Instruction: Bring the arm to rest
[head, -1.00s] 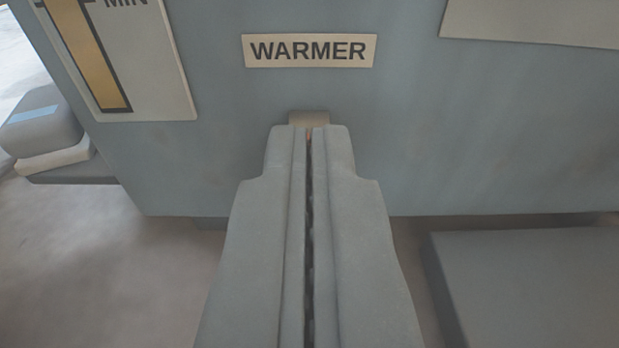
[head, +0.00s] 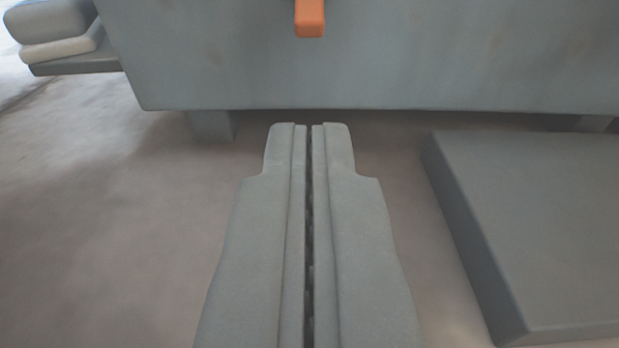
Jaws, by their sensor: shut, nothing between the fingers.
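My gripper (head: 309,128) points forward over the floor in the middle of the head view. Its two grey fingers lie side by side with only a thin dark slit between them, and it holds nothing. Its tips are below the lower edge of the grey machine front (head: 400,65) in the picture and look apart from it. An orange lever end (head: 310,18) sticks out from the machine front above the fingertips. The rest of the lever is cut off by the top of the picture.
A low grey slab (head: 545,215) lies on the floor at the right. At the upper left, a grey rounded block (head: 50,18) rests on a pale layer over a dark shelf (head: 75,65). The machine stands on short feet (head: 211,124). The floor (head: 110,220) at the left is clear.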

